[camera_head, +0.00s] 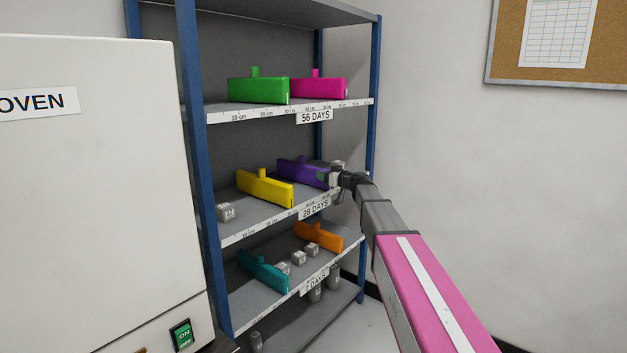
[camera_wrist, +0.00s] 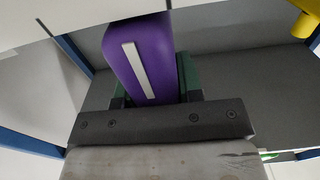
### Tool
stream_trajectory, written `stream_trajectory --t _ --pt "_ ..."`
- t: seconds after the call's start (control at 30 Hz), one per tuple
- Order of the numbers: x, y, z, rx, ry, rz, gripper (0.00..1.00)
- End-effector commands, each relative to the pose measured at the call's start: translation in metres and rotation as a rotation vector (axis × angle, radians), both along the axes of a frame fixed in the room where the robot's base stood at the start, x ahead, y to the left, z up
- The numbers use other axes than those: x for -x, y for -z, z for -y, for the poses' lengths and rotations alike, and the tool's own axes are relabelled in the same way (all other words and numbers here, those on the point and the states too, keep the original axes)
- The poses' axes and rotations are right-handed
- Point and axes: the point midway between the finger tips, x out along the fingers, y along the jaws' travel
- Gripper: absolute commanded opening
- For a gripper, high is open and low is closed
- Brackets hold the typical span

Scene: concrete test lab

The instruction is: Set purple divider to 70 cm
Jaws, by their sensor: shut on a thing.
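The purple divider (camera_head: 299,172) lies on the middle shelf, labelled 28 DAYS, right of the yellow divider (camera_head: 265,187). My gripper (camera_head: 330,179) reaches in from the right and is shut on the purple divider near its right end. In the wrist view the purple divider (camera_wrist: 128,65), with a pale strip on it, sits between the dark green fingers of my gripper (camera_wrist: 150,85). The scale on the middle shelf edge (camera_head: 275,221) is too small to read at the divider, and my arm hides part of it.
Green (camera_head: 258,91) and pink (camera_head: 318,89) dividers stand on the upper shelf. Teal (camera_head: 263,271) and orange (camera_head: 318,236) dividers and several grey cubes are on the lower shelf. A grey cube (camera_head: 226,212) sits left of the yellow divider. A white oven (camera_head: 95,190) stands at left.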

Motion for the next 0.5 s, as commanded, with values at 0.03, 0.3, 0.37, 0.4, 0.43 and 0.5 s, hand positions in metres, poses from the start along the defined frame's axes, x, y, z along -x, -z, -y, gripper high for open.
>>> stream_trajectory --t 0.03,0.3,0.37,0.4,0.43,0.5 --pt "-0.021 0.000 0.012 0.000 0.003 0.000 0.00" --pt "-0.087 0.000 0.065 0.000 0.003 0.000 0.00" --pt "-0.099 0.000 0.074 0.000 0.003 0.000 0.00" --pt "-0.107 0.000 0.080 0.000 0.003 0.000 0.00" --pt "-0.112 0.000 0.085 0.000 0.003 0.000 0.00" --pt "-0.122 0.000 0.093 0.000 0.002 0.000 0.00"
